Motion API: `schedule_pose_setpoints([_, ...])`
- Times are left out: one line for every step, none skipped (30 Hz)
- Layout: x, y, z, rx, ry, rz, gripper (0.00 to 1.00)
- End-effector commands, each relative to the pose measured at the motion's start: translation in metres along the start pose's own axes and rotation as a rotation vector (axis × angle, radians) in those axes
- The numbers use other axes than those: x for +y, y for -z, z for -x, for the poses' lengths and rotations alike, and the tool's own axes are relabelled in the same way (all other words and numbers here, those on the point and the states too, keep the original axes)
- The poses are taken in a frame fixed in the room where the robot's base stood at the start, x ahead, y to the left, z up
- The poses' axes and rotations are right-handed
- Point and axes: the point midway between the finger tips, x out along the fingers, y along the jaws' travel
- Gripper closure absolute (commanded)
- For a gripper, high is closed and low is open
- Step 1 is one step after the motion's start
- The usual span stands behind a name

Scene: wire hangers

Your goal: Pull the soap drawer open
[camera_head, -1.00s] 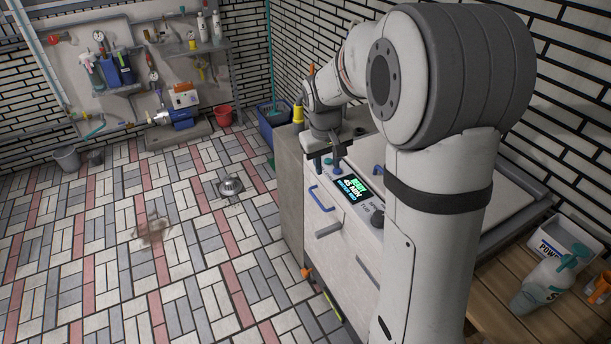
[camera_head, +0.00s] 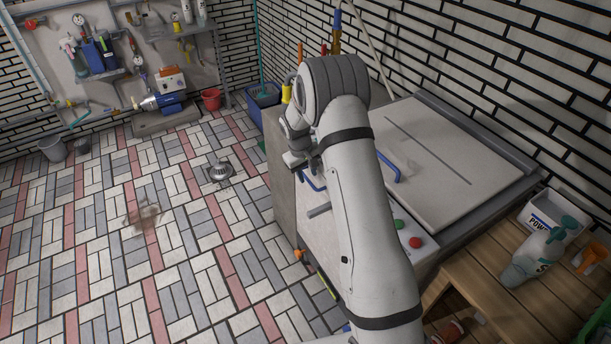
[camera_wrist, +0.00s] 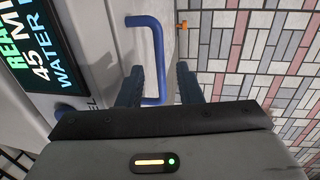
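The soap drawer's blue bar handle (camera_head: 313,182) is on the white machine's front, at the upper left, partly behind my arm. In the wrist view the handle (camera_wrist: 158,55) stands out from the pale front panel. My gripper (camera_wrist: 160,70) is open, with one dark finger on each side of the handle in that picture. Its lower end shows between the fingers; I cannot tell whether either finger touches it. In the head view my gripper (camera_head: 298,162) is small beside the handle, its fingers mostly hidden. The drawer looks flush with the front.
A lit display (camera_wrist: 38,45) is beside the gripper in the wrist view. Another blue handle (camera_head: 389,168) is on the machine's top, near green and red buttons (camera_head: 415,241). A wooden bench (camera_head: 483,285) with bottles stands right. The tiled floor (camera_head: 230,250) left is mostly clear.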

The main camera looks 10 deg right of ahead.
Motion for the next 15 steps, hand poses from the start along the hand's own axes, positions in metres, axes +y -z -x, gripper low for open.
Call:
schedule_pose_setpoints([0.0, 0.0, -0.006, -0.001, 0.0, 0.0, 0.68])
schedule_pose_setpoints([0.0, 0.0, -0.01, -0.001, 0.0, 0.0, 0.68])
schedule_pose_setpoints([0.0, 0.0, -0.013, -0.001, 0.0, 0.0, 0.68])
schedule_pose_setpoints([0.0, 0.0, -0.015, 0.0, 0.0, -0.001, 0.68])
schedule_pose_setpoints([0.0, 0.0, -0.017, 0.0, 0.0, -0.001, 0.68])
schedule_pose_setpoints([0.0, 0.0, -0.019, 0.0, 0.0, -0.001, 0.68])
schedule_pose_setpoints([0.0, 0.0, -0.02, 0.0, 0.0, -0.001, 0.68])
schedule_pose_setpoints([0.0, 0.0, -0.021, 0.001, 0.0, -0.001, 0.68])
schedule_pose_setpoints([0.0, 0.0, -0.021, 0.001, 0.0, -0.001, 0.68])
schedule_pose_setpoints([0.0, 0.0, -0.021, 0.001, 0.0, -0.001, 0.68])
schedule_pose_setpoints([0.0, 0.0, -0.021, 0.001, 0.0, -0.001, 0.68])
schedule_pose_setpoints([0.0, 0.0, -0.021, 0.001, 0.0, -0.001, 0.68])
schedule_pose_setpoints([0.0, 0.0, -0.021, 0.001, 0.0, -0.001, 0.68])
schedule_pose_setpoints([0.0, 0.0, -0.021, 0.001, 0.0, -0.001, 0.68])
schedule_pose_setpoints([0.0, 0.0, -0.021, 0.001, 0.0, -0.001, 0.69])
